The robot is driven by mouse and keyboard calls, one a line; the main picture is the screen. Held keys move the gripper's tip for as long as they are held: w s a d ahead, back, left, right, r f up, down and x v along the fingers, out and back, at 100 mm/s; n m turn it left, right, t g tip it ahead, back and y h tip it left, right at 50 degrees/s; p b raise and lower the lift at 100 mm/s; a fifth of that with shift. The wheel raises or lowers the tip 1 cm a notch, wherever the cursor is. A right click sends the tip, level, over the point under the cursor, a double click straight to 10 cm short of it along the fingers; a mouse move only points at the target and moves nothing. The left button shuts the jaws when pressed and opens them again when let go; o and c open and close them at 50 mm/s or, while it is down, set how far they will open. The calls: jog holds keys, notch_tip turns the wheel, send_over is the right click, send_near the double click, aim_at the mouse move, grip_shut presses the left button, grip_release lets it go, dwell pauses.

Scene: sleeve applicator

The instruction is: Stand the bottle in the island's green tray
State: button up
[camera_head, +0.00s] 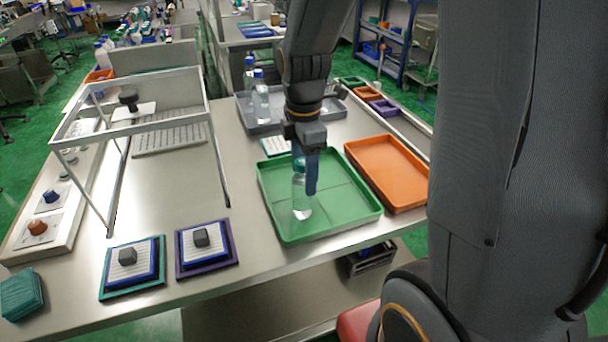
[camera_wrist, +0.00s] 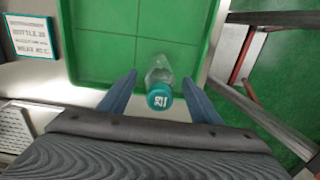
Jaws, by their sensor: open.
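My gripper (camera_head: 307,180) is over the tray around the bottle's upper part. In the wrist view my gripper (camera_wrist: 160,95) has its fingers spread, with a gap on each side of the bottle. The green tray (camera_wrist: 95,45) fills the middle of that view. The bottle's base is partly hidden there.
An orange tray (camera_head: 393,200) sits right of the green one. A grey tray (camera_head: 247,122) with other clear bottles (camera_head: 261,98) is behind. A metal frame (camera_head: 118,190) stands at the left. A small label card (camera_wrist: 30,37) lies beside the green tray.

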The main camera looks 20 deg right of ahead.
notch_tip(320, 180, up, 11)
jog(key=shift+r+b, duration=0.1)
jog(key=shift+b, duration=0.5)
jog(key=shift+s+f+m, duration=0.2)
jog(key=shift+f+m, duration=0.35)
jog(key=shift+m, duration=0.05)
jog(key=s+f+m, duration=0.9)
jog(key=f+m, duration=0.2)
jog(key=m, duration=0.5)
jog(key=shift+a+f+m+t, duration=0.15)
jog(key=shift+f+m+t, duration=0.15)
jog(key=shift+m, duration=0.1)
jog(key=shift+c, duration=0.4)
